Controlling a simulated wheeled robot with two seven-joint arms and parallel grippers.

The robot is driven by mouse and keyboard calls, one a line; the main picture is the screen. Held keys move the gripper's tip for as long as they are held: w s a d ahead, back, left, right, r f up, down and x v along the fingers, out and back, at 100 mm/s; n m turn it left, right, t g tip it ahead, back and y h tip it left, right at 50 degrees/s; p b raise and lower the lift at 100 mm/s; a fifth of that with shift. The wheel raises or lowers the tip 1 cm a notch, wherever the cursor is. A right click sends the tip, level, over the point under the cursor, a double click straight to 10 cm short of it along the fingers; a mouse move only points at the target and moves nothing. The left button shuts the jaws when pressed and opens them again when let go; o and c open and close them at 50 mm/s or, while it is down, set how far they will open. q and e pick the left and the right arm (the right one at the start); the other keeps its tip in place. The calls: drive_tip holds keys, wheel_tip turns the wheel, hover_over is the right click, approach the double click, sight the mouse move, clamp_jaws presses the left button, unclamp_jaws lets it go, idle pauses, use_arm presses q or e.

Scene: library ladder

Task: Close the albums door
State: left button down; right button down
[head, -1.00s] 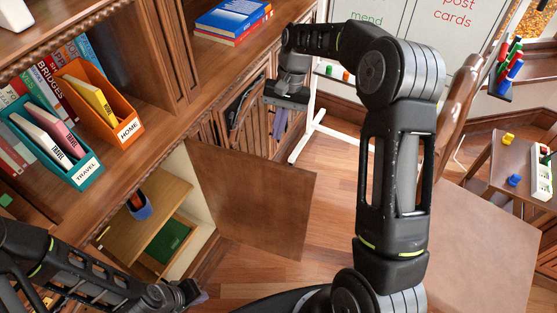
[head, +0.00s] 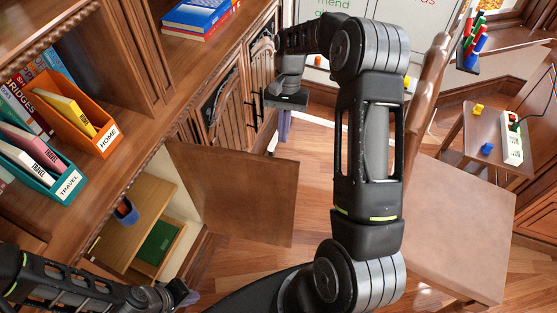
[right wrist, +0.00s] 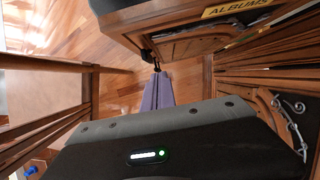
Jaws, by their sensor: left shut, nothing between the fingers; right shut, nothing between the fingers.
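The albums door (head: 235,195) stands wide open in the head view, its plain inner face towards me. The right wrist view shows its outer face with the ALBUMS label (right wrist: 237,8) and a dark handle near the free edge. My right gripper (head: 284,127) is beyond the door, on its outer side, pointing down. Its purple fingers (right wrist: 158,92) are shut and empty; in the right wrist view they appear close to the handle, but I cannot tell whether they touch. My left gripper (head: 191,297) is shut and empty at the lower left, in front of the open cabinet (head: 190,207).
The open cabinet holds a shelf, a blue cup (head: 127,211) and a green item (head: 158,243). Neighbouring closed-looking doors (head: 222,105) line the cabinet front. A chair (head: 455,225) stands to the right. Orange (head: 75,118) and teal (head: 62,192) file boxes sit above. Wooden floor lies between.

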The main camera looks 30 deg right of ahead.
sight(278, 162)
drive_tip(key=s+a+f, duration=0.1)
drive_tip(key=s+a+f+p, duration=0.1)
drive_tip(key=s+a+f, duration=0.2)
drive_tip(key=f, duration=0.1)
drive_tip(key=shift+s+a+f+p, duration=0.2)
drive_tip(key=shift+a+f+p, duration=0.05)
drive_tip(key=shift+p, duration=0.15)
